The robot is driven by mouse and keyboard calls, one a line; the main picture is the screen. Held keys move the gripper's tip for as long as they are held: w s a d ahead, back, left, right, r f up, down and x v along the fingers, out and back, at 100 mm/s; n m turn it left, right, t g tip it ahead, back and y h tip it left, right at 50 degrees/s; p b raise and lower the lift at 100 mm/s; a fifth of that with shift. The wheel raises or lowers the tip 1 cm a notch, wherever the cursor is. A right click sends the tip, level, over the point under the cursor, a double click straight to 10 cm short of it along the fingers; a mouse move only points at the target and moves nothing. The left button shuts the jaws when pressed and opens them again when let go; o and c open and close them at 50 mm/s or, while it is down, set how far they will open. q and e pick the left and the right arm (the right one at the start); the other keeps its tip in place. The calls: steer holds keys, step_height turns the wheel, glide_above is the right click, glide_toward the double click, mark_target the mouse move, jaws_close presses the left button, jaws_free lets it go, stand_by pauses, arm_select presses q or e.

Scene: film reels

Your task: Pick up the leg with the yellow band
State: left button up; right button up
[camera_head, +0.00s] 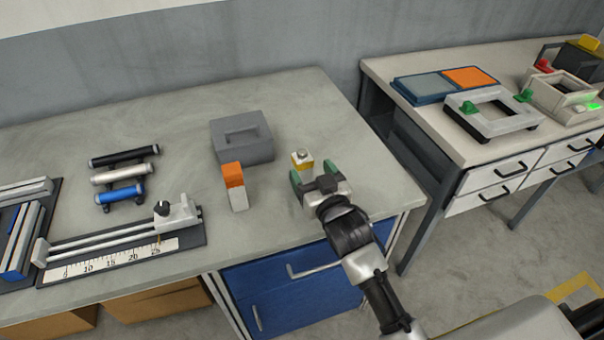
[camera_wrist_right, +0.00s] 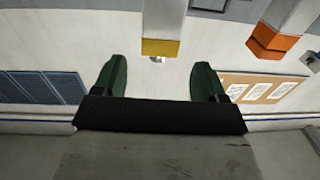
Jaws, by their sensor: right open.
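The leg with the yellow band (camera_head: 302,163) stands on the grey workbench, with a small metal stud on top. In the right wrist view its pale body (camera_wrist_right: 162,20) comes in from the top edge, with the yellow band at its lower end. My right gripper (camera_head: 313,174) is open, its green fingers spread, just in front of this leg. In the wrist view the gripper (camera_wrist_right: 160,70) has the leg lined up between its fingertips, with nothing held. The lower part of the leg is hidden by the gripper in the head view. My left gripper is out of view.
A leg with an orange band (camera_head: 233,176) stands to the left, and a grey block with a slot (camera_head: 242,138) behind it. A rail fixture with a ruler (camera_head: 120,250) and several small cylinders lie further left. A second table (camera_head: 440,122) stands right.

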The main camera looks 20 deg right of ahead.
mark_target(300, 152)
steer(key=shift+w, duration=1.15)
steer(key=shift+w+a, duration=0.15)
steer(key=shift+w, duration=0.5)
steer(key=w, duration=0.4)
steer(key=shift+w+a+f+p, duration=0.1)
steer(key=shift+w+a+p, duration=0.1)
steer(key=shift+p, duration=0.15)
steer(key=shift+s, duration=0.1)
jaws_close()
